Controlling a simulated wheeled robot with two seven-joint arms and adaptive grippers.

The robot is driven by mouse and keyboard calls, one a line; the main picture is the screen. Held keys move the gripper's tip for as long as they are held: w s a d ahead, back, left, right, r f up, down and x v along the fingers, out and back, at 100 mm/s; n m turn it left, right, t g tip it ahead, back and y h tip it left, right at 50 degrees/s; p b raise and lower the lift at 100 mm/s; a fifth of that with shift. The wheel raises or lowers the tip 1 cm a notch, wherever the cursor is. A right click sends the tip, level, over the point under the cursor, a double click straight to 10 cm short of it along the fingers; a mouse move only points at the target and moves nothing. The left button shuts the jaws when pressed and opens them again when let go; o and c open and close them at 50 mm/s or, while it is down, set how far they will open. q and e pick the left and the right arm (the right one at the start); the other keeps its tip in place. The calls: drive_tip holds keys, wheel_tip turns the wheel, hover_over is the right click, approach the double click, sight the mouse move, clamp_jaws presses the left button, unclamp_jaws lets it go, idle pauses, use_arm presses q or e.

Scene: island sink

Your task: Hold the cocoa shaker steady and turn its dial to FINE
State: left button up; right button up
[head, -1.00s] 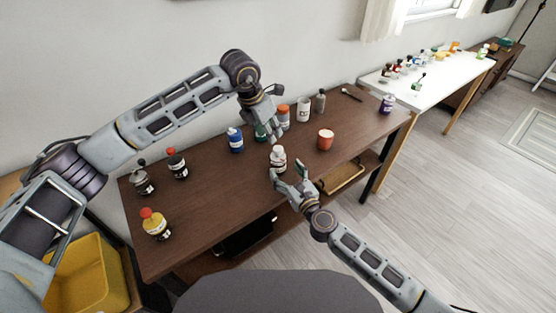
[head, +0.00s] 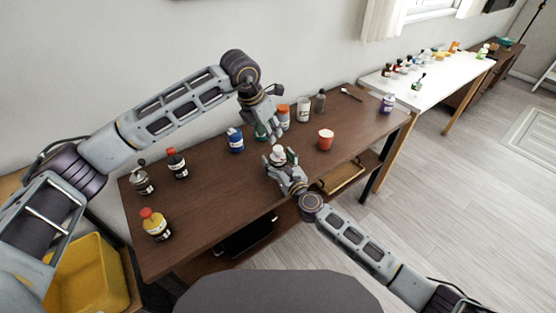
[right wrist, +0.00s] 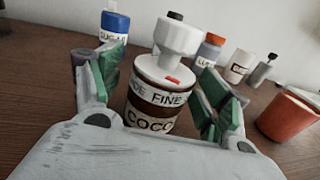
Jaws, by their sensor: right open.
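The cocoa shaker (right wrist: 152,107) stands upright on the brown table. It has a dark brown body, white bands reading "COCO" and "...DE FINE", a small red mark and a white knobbed top (right wrist: 178,37). In the head view, only its white top (head: 277,152) shows clearly above my right gripper (head: 281,160). My right gripper is open, with its green-padded fingers on either side of the shaker; visible gaps remain in the right wrist view (right wrist: 160,100). My left gripper (head: 262,130) hangs just behind and above the shaker, apart from it; its finger opening is unclear.
A red cup (head: 325,139) is close on the right. The table's front middle is bare.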

drive_tip(key=shift+c, duration=0.3)
drive_tip(key=c, duration=1.1)
idle(0.3)
